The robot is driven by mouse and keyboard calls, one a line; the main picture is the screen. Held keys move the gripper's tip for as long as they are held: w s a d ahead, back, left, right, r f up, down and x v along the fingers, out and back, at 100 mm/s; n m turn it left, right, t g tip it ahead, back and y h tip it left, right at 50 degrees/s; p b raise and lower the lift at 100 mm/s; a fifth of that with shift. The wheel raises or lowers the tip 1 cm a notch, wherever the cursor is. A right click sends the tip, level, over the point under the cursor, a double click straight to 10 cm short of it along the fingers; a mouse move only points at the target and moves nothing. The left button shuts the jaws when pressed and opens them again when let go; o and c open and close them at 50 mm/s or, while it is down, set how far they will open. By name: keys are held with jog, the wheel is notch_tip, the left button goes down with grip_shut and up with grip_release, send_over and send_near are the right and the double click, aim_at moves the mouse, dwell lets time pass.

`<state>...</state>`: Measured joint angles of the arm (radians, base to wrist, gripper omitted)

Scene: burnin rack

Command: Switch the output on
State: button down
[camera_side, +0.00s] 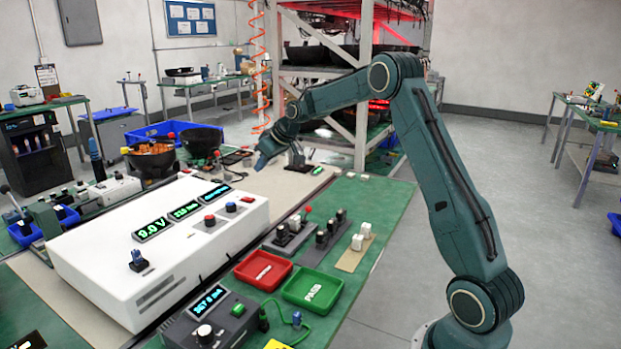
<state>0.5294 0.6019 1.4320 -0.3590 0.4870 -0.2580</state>
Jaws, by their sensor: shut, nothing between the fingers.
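A long white power supply (110,268) lies across the bench with green-lit displays on its top; one display (152,229) reads 9.0 V. A red-topped knob (209,220) and a blue-topped knob (231,207) sit beside the displays. A blue toggle-like switch (138,261) stands near the box's front left end. Which control is the output switch cannot be read. My gripper (261,161) is shut and empty, above the bench beyond the far end of the power supply, apart from the controls. Its fingertips are small and partly unclear.
A red tray (263,270) and a green PASS tray (313,291) lie right of the power supply. A grey set-point box (210,318) stands in front. Small socket boards (290,233) lie behind the trays. Black bowls (202,140) and a metal rack (363,100) stand at the back.

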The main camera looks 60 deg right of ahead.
send_over(249, 198)
jog(key=s, duration=0.2)
jog(key=f, duration=0.5)
jog(key=shift+w+a+f, duration=0.15)
jog(key=shift+a+f, duration=0.05)
jog(key=shift+f, duration=0.15)
jog(key=shift+s+f, duration=0.2)
jog(key=shift+f, duration=0.85)
jog(key=shift+s+f, duration=0.1)
jog(key=shift+f, duration=0.75)
jog(key=shift+s+f, duration=0.15)
jog(key=shift+f, duration=0.2)
jog(key=shift+r, duration=0.2)
jog(key=shift+r, duration=0.6)
jog(key=shift+r, duration=0.2)
